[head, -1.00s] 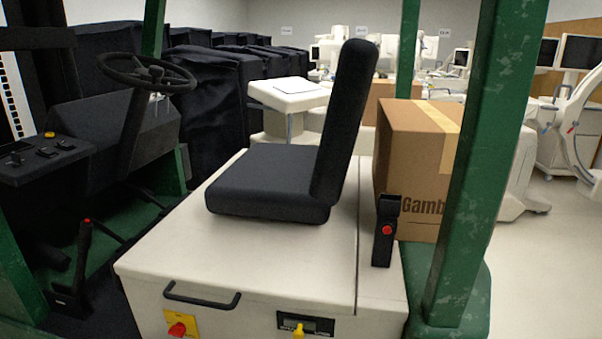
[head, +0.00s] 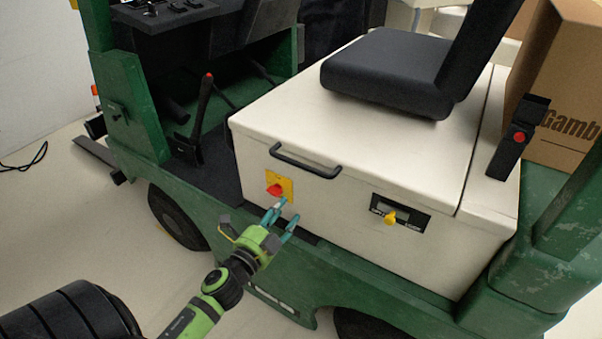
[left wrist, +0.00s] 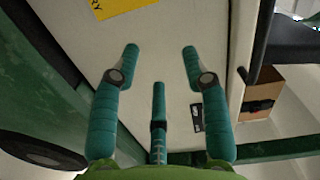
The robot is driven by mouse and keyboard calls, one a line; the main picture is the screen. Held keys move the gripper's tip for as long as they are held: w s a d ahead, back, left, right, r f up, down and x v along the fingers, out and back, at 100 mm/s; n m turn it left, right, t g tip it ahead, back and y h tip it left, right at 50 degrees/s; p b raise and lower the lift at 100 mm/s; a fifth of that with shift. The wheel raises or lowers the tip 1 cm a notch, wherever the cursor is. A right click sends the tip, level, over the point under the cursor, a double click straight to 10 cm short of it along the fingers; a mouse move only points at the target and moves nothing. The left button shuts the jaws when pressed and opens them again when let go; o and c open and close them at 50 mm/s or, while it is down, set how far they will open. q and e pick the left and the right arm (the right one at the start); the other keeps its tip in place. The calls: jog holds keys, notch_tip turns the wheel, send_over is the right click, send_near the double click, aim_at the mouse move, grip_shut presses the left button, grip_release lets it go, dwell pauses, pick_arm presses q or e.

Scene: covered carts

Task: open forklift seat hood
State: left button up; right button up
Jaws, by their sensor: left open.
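The forklift's seat hood (head: 290,122) is a cream box cover with a black seat (head: 390,72) on top, and it looks shut. A black handle (head: 305,166) is fixed on its front face near the upper edge. My left gripper (head: 280,215) is open and empty, low in front of the hood's front face, just below the red knob and below the handle. In the left wrist view its teal fingers (left wrist: 160,60) are spread before the cream panel (left wrist: 165,25). The right gripper is not in view.
A red knob on a yellow plate (head: 279,188) and a display panel with a yellow key (head: 400,213) are on the front face. A black lever (head: 200,120) stands at left, another (head: 518,138) at right. A cardboard box (head: 565,90) sits behind. Green body edges (head: 400,280) lie below.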

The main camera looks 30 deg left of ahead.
aim_at(301, 167)
pick_arm(q)
notch_tip(301, 167, up, 10)
jog(key=d+m+t+h, duration=0.1)
jog(key=m+t, duration=0.1)
jog(key=m, duration=0.1)
jog(key=w, duration=0.2)
jog(key=w+p, duration=0.1)
jog(key=w, duration=0.1)
jog(key=w+r, duration=0.1)
jog(key=w, duration=0.1)
jog(key=shift+w+d+p, duration=0.1)
jog(key=shift+w+p, duration=0.1)
jog(key=shift+p, duration=0.1)
grip_shut()
